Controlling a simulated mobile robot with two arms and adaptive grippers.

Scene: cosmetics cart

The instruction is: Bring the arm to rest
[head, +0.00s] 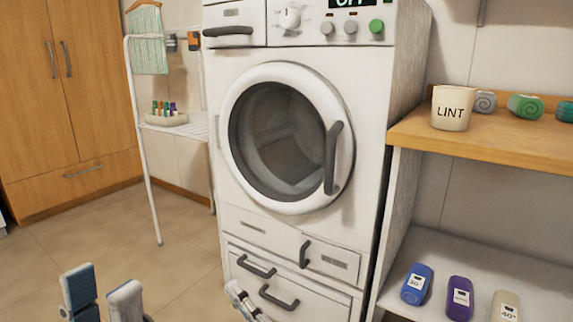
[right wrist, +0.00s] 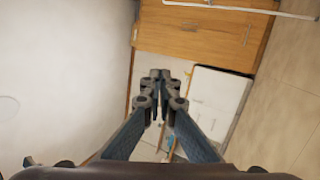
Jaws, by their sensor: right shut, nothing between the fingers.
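My left gripper (head: 103,287) shows at the bottom left of the head view. Its two fingers stand apart with an empty gap between them. My right gripper (head: 238,292) is at the bottom middle of the head view, in front of the washing machine's lower drawers. In the right wrist view its fingers (right wrist: 160,100) come together at the tips with nothing held. The rest of both arms is mostly out of view.
A white washing machine (head: 213,120) with a closed round door stands ahead. At right, a wooden shelf (head: 500,148) holds a LINT cup (head: 452,108) and rolled cloths; bottles stand below. A white rack (head: 143,150) and wooden cupboard (head: 60,110) are at left. Floor between is clear.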

